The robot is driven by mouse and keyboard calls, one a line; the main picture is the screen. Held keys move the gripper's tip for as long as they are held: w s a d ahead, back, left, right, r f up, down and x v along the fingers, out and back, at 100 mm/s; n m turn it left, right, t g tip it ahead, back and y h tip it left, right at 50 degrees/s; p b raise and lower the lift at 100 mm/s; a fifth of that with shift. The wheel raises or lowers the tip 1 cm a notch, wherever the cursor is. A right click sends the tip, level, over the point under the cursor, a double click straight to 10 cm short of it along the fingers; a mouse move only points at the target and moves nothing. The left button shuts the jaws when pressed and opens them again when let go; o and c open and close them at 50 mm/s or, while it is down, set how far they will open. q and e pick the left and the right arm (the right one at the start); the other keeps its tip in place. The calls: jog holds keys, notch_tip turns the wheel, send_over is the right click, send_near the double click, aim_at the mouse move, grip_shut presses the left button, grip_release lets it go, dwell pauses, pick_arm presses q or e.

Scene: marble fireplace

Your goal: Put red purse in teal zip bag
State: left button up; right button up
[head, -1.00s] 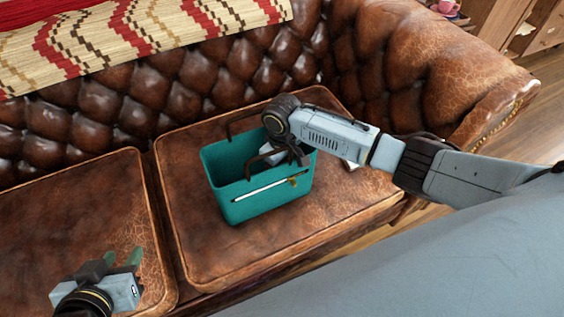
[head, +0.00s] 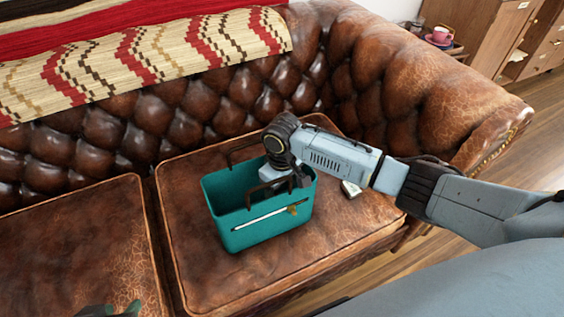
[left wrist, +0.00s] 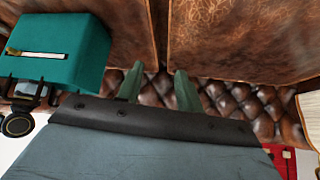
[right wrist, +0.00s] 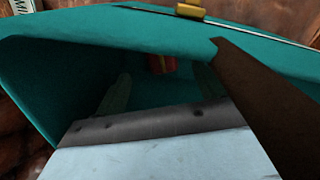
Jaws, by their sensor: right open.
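The teal zip bag (head: 262,230) stands open on the right sofa cushion, with a white zip strip and gold pull on its front. It also shows in the left wrist view (left wrist: 85,50) and fills much of the right wrist view (right wrist: 45,75). My right gripper (head: 290,183) points down into its mouth. In the right wrist view its fingers (right wrist: 162,92) are apart, with nothing between their tips that I can make out. A small red and yellow thing, apparently the red purse (right wrist: 163,64), lies inside the bag beyond the fingers. My left gripper (left wrist: 157,85) is open and empty.
Dark brown handles (head: 268,190) rise from the bag near my right gripper. A small white and green item (head: 351,188) lies on the cushion right of the bag. The tufted sofa back (head: 180,125) stands behind. The left cushion (head: 70,250) is mostly clear.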

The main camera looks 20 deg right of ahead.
pick_arm(q)
jog(key=s+a+f+g+y+p, duration=0.1)
jog(key=s+a+f+g+p, duration=0.3)
jog(key=f, duration=0.6)
jog(key=shift+s+a+g+y, duration=0.25)
jog(key=shift+s+g+y, duration=0.05)
jog(key=shift+s+y, duration=0.15)
pick_arm(e)
notch_tip(320, 180, up, 10)
